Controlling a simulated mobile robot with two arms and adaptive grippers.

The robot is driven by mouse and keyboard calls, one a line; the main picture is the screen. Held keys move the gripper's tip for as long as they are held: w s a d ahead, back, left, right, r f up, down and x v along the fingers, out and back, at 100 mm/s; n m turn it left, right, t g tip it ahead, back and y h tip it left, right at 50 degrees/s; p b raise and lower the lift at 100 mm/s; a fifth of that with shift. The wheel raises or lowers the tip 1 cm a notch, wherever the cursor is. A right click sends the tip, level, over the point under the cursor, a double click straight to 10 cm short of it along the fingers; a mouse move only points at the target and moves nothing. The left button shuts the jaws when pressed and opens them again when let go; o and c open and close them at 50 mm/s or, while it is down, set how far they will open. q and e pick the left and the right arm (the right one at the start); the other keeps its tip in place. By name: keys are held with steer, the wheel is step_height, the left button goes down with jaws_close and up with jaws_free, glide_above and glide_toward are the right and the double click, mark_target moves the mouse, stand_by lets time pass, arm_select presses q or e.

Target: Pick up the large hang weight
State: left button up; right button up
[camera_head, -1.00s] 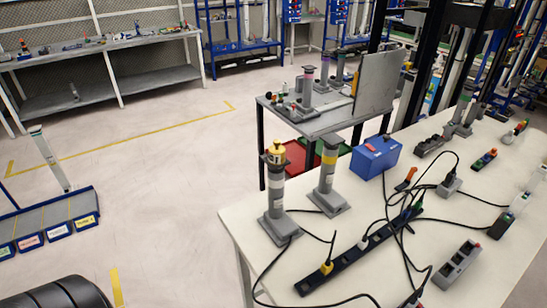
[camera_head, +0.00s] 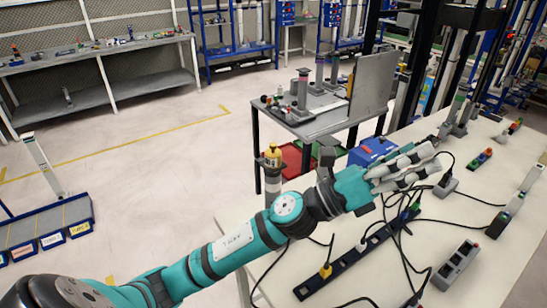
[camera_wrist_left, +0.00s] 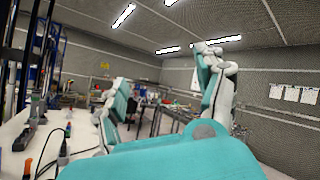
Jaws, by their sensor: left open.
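I cannot tell for sure which thing is the large hang weight. A small brass-coloured piece (camera_head: 273,153) sits on top of a grey post with a white band at the table's left edge, and may be it. My left arm hides the lower part of that post. My left gripper (camera_head: 434,160) is open and empty, held over the white table to the right of the post, with its fingers pointing right. Its two teal and white fingers stand apart in the left wrist view (camera_wrist_left: 165,75), with nothing between them. My right gripper is not in view.
A grey side table (camera_head: 318,122) with an upright panel (camera_head: 372,85) stands behind.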

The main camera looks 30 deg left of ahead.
arm_select(q)
steer(key=s+d+m+g+h, duration=0.2)
steer(key=d+m+g, duration=0.2)
steer(key=m+g, duration=0.55)
steer(key=m+g+y, duration=0.2)
steer(key=m+y, duration=1.5)
steer(key=y, duration=0.6)
glide_toward(272, 151)
steer(key=p+x, duration=0.2)
steer(key=x, duration=0.4)
steer(key=p+x, duration=0.3)
steer(key=x, duration=0.2)
steer(key=shift+w+f, duration=0.1)
steer(key=shift+f, duration=0.1)
steer(key=c, duration=0.4)
steer(key=shift+r, duration=0.15)
jaws_close()
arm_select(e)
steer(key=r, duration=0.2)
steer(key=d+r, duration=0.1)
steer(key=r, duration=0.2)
